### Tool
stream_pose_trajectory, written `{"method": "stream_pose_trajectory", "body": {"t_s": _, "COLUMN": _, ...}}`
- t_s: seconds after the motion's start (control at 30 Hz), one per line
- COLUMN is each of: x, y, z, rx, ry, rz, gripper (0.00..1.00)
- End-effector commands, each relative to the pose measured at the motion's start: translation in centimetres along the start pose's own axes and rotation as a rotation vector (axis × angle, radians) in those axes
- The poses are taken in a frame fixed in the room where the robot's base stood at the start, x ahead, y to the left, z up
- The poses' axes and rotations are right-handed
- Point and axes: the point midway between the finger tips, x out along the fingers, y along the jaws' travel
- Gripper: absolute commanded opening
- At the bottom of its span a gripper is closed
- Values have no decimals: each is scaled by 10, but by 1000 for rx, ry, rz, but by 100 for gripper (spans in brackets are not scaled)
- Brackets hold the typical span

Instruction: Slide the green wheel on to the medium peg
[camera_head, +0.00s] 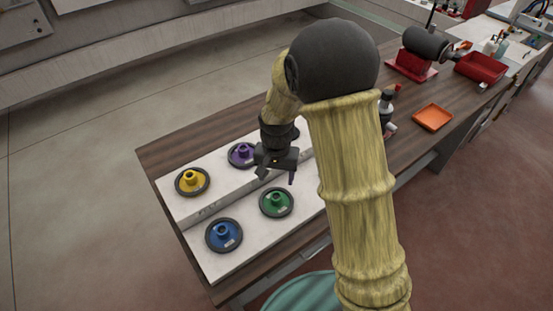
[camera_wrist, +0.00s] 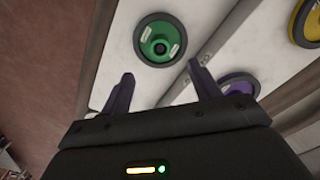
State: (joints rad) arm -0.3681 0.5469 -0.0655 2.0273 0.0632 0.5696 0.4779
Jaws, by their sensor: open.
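The green wheel (camera_head: 276,202), a dark-rimmed disc with a raised green hub, lies on the white board (camera_head: 215,267) on the workbench. It also shows in the wrist view (camera_wrist: 160,40), beyond my fingertips and between their lines. My gripper (camera_head: 277,177) is open and empty, above the board just behind the green wheel in the head view; its two purple-grey fingers show in the wrist view (camera_wrist: 160,78). The medium peg cannot be made out; my arm hides part of the board and bench.
A blue wheel (camera_head: 224,235), a yellow wheel (camera_head: 192,181) and a purple wheel (camera_head: 242,155) lie nearby on the board. A raised strip (camera_head: 216,202) runs between the rows. An orange tray (camera_head: 432,117), red bin (camera_head: 480,67) and red-based machine (camera_head: 411,65) stand farther right.

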Motion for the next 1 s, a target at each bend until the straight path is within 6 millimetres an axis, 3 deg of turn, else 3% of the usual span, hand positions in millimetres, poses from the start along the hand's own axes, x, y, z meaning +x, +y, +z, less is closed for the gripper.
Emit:
{"method": "stream_pose_trajectory", "body": {"t_s": 0.2, "x": -43, "y": -1, "z": -1, "rx": 0, "ry": 6, "rz": -4, "gripper": 62}}
{"method": "stream_pose_trajectory", "body": {"t_s": 0.4, "x": -70, "y": 0, "z": -1, "rx": 0, "ry": 3, "rz": -2, "gripper": 62}}
{"method": "stream_pose_trajectory", "body": {"t_s": 1.0, "x": -75, "y": 1, "z": -1, "rx": 3, "ry": 1, "rz": 0, "gripper": 62}}
